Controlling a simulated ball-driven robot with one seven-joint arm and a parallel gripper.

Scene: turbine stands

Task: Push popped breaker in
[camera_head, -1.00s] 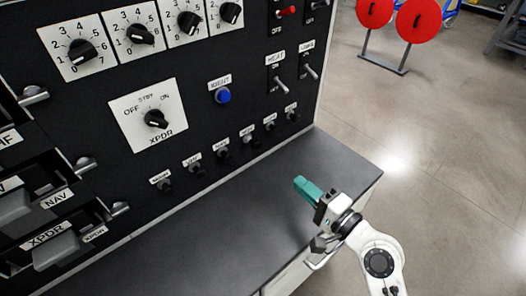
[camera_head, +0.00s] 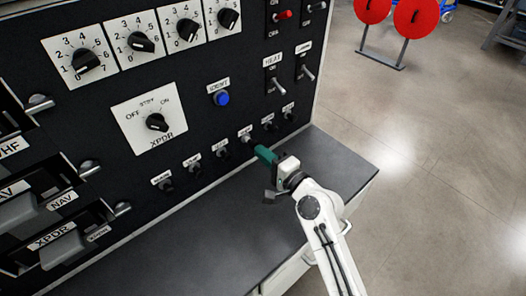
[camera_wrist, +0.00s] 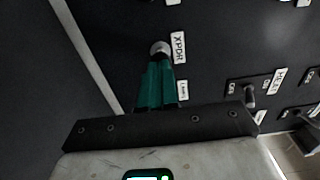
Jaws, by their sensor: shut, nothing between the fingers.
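A row of small round breakers runs along the lower part of the black panel, each under a white label. The breaker (camera_head: 246,140) in front of my fingertips looks paler than its dark neighbours. In the wrist view this breaker (camera_wrist: 160,47) shows a light grey round head beside a label reading XPDR. My gripper (camera_head: 262,153) has teal fingers, closed together and empty, pointing at it. In the wrist view the fingertips (camera_wrist: 159,62) lie right at the breaker's head; I cannot tell whether they touch it. The fingers partly cover it.
A grey shelf (camera_head: 215,225) runs below the panel, clear on top. A blue button (camera_head: 221,98), toggle switches (camera_head: 275,84) and an XPDR knob (camera_head: 156,122) sit above the breakers. Latched radio units (camera_head: 40,215) jut out at left. Open floor lies at right.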

